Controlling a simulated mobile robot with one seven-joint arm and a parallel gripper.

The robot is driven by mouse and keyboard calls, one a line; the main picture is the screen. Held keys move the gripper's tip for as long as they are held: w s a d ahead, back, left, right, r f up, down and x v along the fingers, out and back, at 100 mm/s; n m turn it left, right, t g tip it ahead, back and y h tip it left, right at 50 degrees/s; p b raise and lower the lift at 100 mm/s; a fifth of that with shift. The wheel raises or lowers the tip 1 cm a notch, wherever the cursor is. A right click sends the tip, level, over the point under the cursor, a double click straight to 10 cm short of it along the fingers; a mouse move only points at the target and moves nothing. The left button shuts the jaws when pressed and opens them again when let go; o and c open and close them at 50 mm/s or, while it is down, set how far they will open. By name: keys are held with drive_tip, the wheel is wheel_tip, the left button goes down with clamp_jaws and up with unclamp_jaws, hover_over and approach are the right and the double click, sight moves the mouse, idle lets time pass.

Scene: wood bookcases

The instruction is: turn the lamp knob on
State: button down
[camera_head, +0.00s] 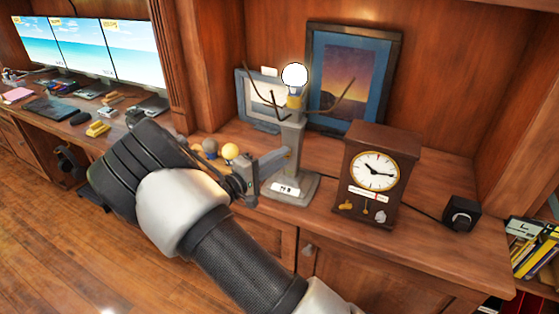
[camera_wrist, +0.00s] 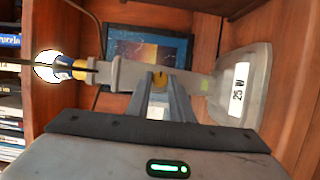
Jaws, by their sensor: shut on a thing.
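The lamp (camera_head: 291,150) is a grey post on a flat base, with arms and a round bulb (camera_head: 295,76) at its top that glows bright white. In the wrist view the lamp lies sideways, with its bulb (camera_wrist: 48,66) at the left and its base (camera_wrist: 255,85) at the right. My gripper (camera_head: 280,160) reaches the post from the left.
A wooden clock (camera_head: 376,180) stands right of the lamp, with a black box (camera_head: 461,214) farther right. Framed pictures (camera_head: 352,85) lean behind. Small balls (camera_head: 230,151) sit left of the lamp. Monitors (camera_head: 90,45) stand on the far left desk. Books (camera_head: 535,250) are at the right edge.

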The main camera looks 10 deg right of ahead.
idle(0.4)
drive_tip(key=c, duration=1.6)
unclamp_jaws()
drive_tip(key=p+v, duration=0.1)
drive_tip(key=v, duration=1.6)
drive_tip(key=shift+s+a+r, duration=0.1)
drive_tip(key=shift+s+a, duration=0.05)
drive_tip(key=shift+a, duration=0.05)
drive_tip(key=shift+d, duration=0.1)
